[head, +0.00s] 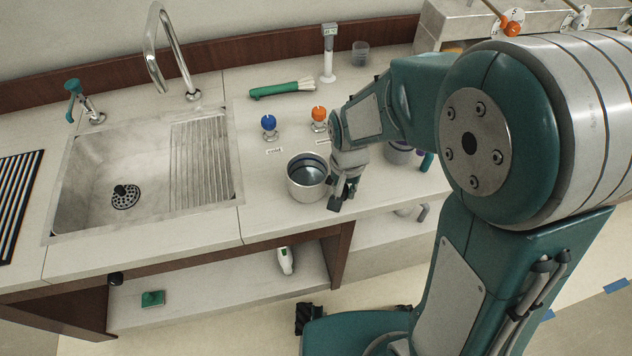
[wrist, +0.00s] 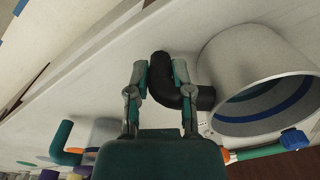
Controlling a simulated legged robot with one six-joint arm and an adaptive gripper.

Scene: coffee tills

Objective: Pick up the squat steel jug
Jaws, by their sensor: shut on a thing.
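The squat steel jug (head: 296,183) is at the counter's front edge, right of the sink, mouth up. I cannot tell whether its base touches the counter. In the wrist view the jug (wrist: 222,55) is on the right, with a blue band inside its open mouth. Its black handle (wrist: 163,68) lies between the fingers of my gripper (wrist: 160,85), which is shut on it. In the head view my gripper (head: 340,195) is at the jug's right side, partly covering the handle.
A blue knob (head: 268,122) and an orange knob (head: 319,114) stand behind the jug. Another jug (head: 398,153) is partly hidden behind my arm on the right. The sink (head: 95,160) with its ribbed drainer is left. A green-handled brush (head: 280,90) lies farther back.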

